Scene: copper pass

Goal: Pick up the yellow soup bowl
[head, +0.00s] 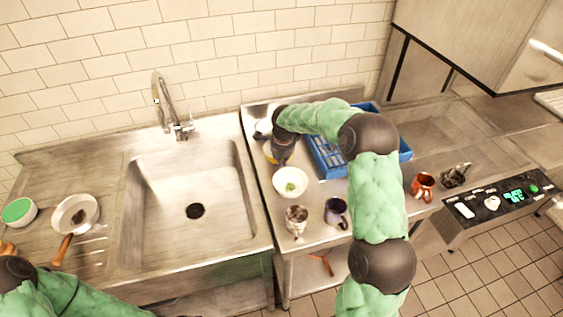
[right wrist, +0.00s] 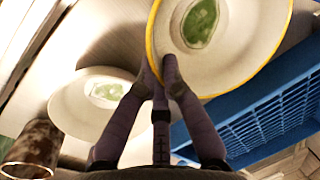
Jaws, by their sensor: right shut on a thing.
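The yellow-rimmed soup bowl (right wrist: 245,50), pale inside with a green patch at its bottom, fills the top of the right wrist view. In the head view only a bit of its yellow edge (head: 268,153) shows beside my right gripper (head: 280,158), which hides the rest. In the right wrist view my right gripper's fingers (right wrist: 163,82) are closed together on the bowl's near rim. I cannot tell whether the bowl is off the counter. My left arm shows at the lower left of the head view, but its gripper is out of view.
A white bowl with green contents (head: 290,183) stands just in front. A blue rack (head: 327,160) is close to the right. The sink (head: 155,215) lies left.

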